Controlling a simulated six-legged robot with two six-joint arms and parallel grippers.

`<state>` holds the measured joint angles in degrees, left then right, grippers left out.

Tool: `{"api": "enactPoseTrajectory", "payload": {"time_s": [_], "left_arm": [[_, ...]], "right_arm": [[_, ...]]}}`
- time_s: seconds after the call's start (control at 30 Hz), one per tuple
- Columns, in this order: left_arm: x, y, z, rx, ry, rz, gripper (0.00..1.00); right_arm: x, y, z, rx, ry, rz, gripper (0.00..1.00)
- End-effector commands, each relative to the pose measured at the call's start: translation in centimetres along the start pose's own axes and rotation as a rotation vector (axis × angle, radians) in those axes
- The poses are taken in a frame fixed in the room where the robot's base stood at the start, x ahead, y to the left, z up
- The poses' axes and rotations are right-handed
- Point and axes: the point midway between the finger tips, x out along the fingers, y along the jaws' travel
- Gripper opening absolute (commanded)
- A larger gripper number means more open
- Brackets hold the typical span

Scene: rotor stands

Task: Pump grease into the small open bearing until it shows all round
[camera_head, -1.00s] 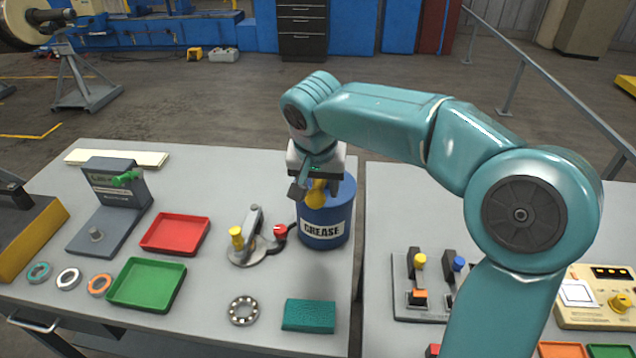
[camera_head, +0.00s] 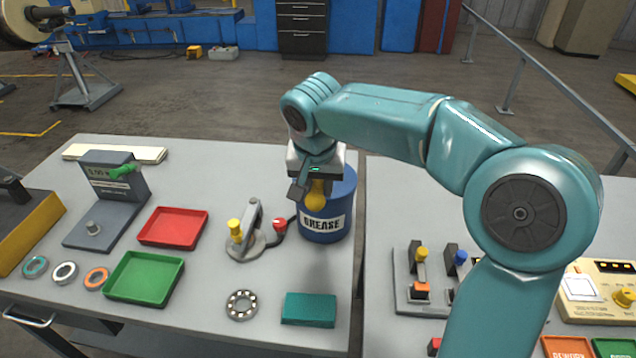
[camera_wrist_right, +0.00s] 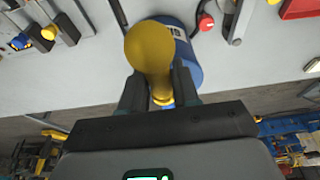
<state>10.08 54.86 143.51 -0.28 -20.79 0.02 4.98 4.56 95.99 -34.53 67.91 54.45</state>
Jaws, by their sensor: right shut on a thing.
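The small open bearing (camera_head: 241,305) lies flat on the left bench near its front edge, with its balls showing. The blue grease drum (camera_head: 328,227) stands upright behind it to the right. My right gripper (camera_head: 315,191) is above the drum, shut on a yellow knob (camera_head: 316,200). The knob also shows between the fingers in the right wrist view (camera_wrist_right: 150,50), with the drum (camera_wrist_right: 190,75) beyond. A round fixture (camera_head: 245,246) with a yellow knob, a grey lever and a red-knobbed part sits left of the drum. My left gripper is out of view.
Red (camera_head: 173,227) and green (camera_head: 145,278) trays lie to the left, with several coloured rings beside them. A teal block (camera_head: 309,309) lies right of the bearing. A grey stand (camera_head: 108,200) is at back left. A switch panel (camera_head: 430,280) is on the right bench.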

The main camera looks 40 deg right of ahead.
Motion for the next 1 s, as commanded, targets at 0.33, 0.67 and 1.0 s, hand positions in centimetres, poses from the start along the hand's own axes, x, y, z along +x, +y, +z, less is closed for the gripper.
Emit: {"api": "enactPoseTrajectory", "payload": {"time_s": [0.33, 0.67, 1.0], "left_arm": [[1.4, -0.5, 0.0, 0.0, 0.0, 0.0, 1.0], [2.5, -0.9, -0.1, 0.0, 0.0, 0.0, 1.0], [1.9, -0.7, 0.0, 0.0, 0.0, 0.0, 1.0]], "right_arm": [[1.6, 0.1, 0.3, 0.0, 0.005, 0.001, 0.13], [2.9, 0.1, 0.7, 0.0, 0.004, 0.002, 0.13], [2.2, 0.1, 0.5, 0.0, 0.005, 0.001, 0.13]]}}
